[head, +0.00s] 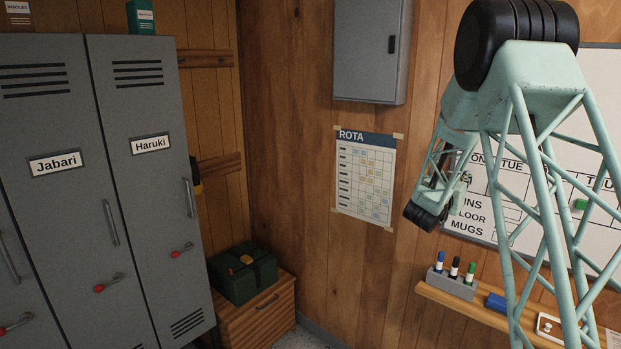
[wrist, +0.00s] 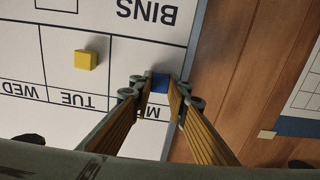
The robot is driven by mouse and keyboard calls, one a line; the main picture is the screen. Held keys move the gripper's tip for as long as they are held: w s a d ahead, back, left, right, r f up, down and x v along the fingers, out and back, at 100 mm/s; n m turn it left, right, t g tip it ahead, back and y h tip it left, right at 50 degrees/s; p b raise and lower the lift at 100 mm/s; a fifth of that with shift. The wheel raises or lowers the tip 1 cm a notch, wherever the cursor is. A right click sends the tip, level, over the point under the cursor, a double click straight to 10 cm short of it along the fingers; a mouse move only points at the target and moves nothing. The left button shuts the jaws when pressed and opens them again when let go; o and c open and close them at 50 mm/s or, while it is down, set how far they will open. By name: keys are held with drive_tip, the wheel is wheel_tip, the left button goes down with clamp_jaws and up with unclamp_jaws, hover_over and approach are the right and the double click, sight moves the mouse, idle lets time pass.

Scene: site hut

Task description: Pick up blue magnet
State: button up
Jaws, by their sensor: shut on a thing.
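The blue magnet (wrist: 160,83) is on the whiteboard (wrist: 30,110) near its edge, by the "MON" column, in the wrist view. My gripper (wrist: 161,84) is shut on the blue magnet, with a finger on either side of it. The magnet's near part is partly hidden by the fingers. Whether it touches the board or is just off it, I cannot tell. In the head view my arm covers part of the board, and the magnet cannot be made out there.
A yellow magnet (wrist: 86,60) and a green magnet (head: 580,204) are on the board. Below it, a shelf (head: 440,293) holds a pen holder (head: 452,284) with several markers, a blue block (head: 496,302) and a small white-topped item (head: 549,327). A rota sheet (head: 364,178) hangs to the left.

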drive_tip(key=shift+b+v, duration=1.2)
drive_tip(key=shift+v, duration=1.05)
drive_tip(key=shift+s+a+r, duration=0.1)
drive_tip(key=shift+r, duration=0.05)
drive_tip(key=shift+s+a+r, duration=0.7)
drive_tip(key=shift+s+a, duration=0.1)
drive_tip(key=shift+s, duration=0.1)
drive_tip(key=shift+s+a+r, duration=0.65)
drive_tip(key=shift+s+a, duration=0.1)
drive_tip(key=shift+s, duration=0.1)
